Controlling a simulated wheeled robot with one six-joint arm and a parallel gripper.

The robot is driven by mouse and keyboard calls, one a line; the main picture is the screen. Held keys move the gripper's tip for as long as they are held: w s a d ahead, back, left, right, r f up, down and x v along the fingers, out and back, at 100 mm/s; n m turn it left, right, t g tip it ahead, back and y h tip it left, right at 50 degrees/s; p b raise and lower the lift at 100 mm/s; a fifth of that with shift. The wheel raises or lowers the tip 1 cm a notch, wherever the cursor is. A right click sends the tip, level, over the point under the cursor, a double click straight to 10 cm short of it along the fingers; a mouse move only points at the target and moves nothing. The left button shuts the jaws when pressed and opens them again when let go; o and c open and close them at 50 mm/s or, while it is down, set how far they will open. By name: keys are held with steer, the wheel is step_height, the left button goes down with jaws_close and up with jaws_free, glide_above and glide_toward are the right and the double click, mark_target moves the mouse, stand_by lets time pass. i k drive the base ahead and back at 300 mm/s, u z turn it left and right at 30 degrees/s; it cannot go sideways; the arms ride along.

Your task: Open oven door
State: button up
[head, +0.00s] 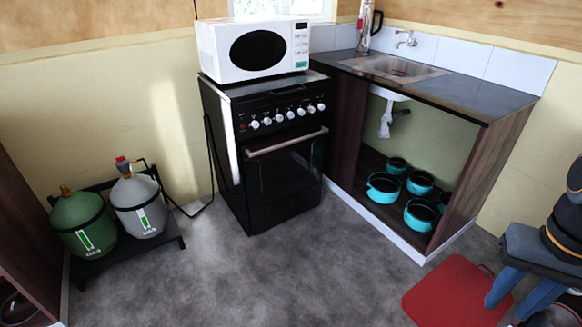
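The black oven (265,150) stands upright against the back wall, in the middle of the head view. Its dark front door (287,172) is shut, flush with the body. A silver bar handle (286,142) runs across the top of the door, below a row of white knobs (287,115). Nothing touches the handle or the door. My gripper is not visible in the head view.
A white microwave (258,50) sits on the oven. A sink cabinet (480,160) with teal pots (384,187) adjoins it on the right. Gas bottles (140,205) stand left. A red mat (458,292) and blue stool (540,250) are at right. Grey floor (290,275) before the oven is clear.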

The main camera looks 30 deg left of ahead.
mark_target(276, 166)
steer(key=u, duration=0.55)
steer(key=i, duration=1.1)
steer(key=z, duration=0.2)
